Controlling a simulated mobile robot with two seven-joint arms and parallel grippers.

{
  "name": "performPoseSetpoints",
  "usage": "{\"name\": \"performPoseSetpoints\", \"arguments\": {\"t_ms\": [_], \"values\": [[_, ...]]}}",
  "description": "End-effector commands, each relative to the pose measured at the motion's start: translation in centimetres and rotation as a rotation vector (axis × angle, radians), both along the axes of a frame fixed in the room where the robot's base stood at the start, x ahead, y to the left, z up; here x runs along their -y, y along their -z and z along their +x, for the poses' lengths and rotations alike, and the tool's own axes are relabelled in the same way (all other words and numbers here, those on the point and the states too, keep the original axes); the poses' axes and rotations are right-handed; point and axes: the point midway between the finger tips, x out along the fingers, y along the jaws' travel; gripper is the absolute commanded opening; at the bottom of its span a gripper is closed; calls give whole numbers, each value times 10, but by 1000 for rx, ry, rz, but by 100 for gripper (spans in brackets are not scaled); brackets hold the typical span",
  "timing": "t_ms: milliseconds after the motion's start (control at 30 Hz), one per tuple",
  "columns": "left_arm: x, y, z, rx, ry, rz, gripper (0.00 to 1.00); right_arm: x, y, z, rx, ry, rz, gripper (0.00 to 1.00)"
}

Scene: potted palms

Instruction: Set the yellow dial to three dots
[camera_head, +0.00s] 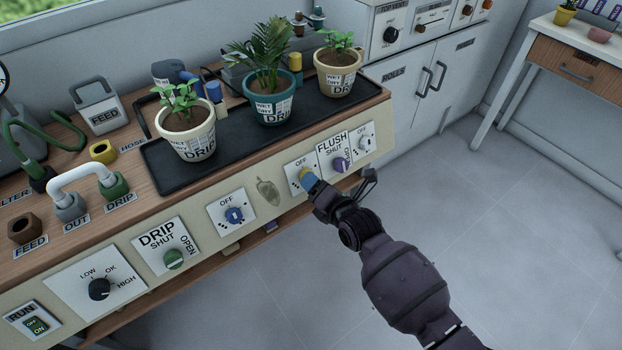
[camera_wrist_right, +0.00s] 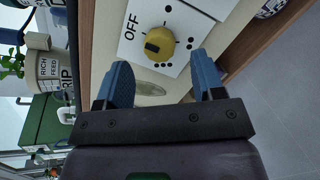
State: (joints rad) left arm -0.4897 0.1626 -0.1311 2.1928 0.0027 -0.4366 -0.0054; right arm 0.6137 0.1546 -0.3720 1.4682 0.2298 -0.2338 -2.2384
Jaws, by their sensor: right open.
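The yellow dial (camera_wrist_right: 172,47) sits on a white plate (camera_wrist_right: 205,25) marked OFF, with groups of black dots around it. In the right wrist view its dark mark is on its left side, the side where OFF is printed. In the head view the dial (camera_head: 303,171) is partly hidden by my gripper. My right gripper (camera_wrist_right: 163,78) is open, its blue fingertips just short of the dial, one towards each side; I see no contact. In the head view the right gripper (camera_head: 311,182) is at the panel front. My left gripper is not in view.
The FLUSH dial (camera_head: 341,164) is close to the right, and a blue dial (camera_head: 234,215) is further left. A leaf-shaped plaque (camera_head: 267,191) lies between. Potted plants (camera_head: 196,140) stand on a black tray (camera_head: 160,181) above. The floor in front is clear.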

Motion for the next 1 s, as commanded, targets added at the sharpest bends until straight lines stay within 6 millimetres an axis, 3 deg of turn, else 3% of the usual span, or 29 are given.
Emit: {"name": "performPoseSetpoints", "arguments": {"t_ms": [300, 667, 1000], "values": [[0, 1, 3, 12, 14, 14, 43, -15, 9, 24, -3, 0, 2, 62], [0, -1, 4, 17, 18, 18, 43, -17, 7, 27, 0, 0, 1, 62], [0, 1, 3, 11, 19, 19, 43, -16, 7, 27, 0, 0, 1, 13]]}}
